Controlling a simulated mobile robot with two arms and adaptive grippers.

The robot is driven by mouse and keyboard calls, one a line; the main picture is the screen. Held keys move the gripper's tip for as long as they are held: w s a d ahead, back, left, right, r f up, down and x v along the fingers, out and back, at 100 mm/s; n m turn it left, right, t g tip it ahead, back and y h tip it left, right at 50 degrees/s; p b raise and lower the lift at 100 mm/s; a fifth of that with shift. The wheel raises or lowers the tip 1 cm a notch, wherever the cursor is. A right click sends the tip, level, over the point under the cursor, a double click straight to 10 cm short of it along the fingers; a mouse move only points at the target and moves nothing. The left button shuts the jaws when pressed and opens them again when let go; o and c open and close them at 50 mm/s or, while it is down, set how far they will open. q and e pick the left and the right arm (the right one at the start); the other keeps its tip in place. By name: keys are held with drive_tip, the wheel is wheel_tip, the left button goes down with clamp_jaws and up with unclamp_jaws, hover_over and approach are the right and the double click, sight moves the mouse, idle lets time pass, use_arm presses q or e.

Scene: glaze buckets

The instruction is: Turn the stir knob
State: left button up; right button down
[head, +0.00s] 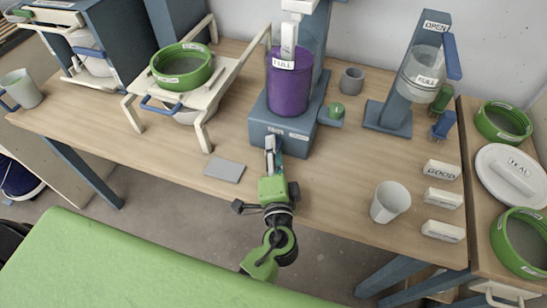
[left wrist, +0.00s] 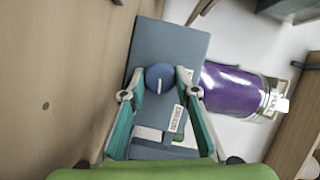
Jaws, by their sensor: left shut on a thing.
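The stir knob (left wrist: 159,77) is a round blue dial with a white pointer line, on the front of the blue-grey mixer base (head: 258,132). In the left wrist view it sits between the two fingertips of my left gripper (left wrist: 159,80), which is shut on it. In the head view my left gripper (head: 273,150) reaches the front of the base, and its fingers hide most of the knob. A clear container of purple glaze (head: 287,88), labelled FULL, stands on the base; its purple side also shows in the left wrist view (left wrist: 230,90). My right gripper is not in view.
A grey tile (head: 225,169) lies left of my gripper. A white cup (head: 390,201) and several labelled blocks (head: 443,197) stand at the right. A stand with a green sieve (head: 182,67) is at the left. A green button (head: 337,110) sits beside the mixer.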

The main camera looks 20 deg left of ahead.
use_arm(q)
drive_tip(key=shift+f+m+t+b, duration=0.15)
drive_tip(key=shift+m+t+b, duration=0.25)
drive_tip(key=shift+m+b, duration=0.55)
drive_tip(key=shift+d+y, duration=0.1)
drive_tip(key=shift+y, duration=0.2)
drive_tip(key=o, duration=1.1)
drive_tip(key=v, duration=1.2)
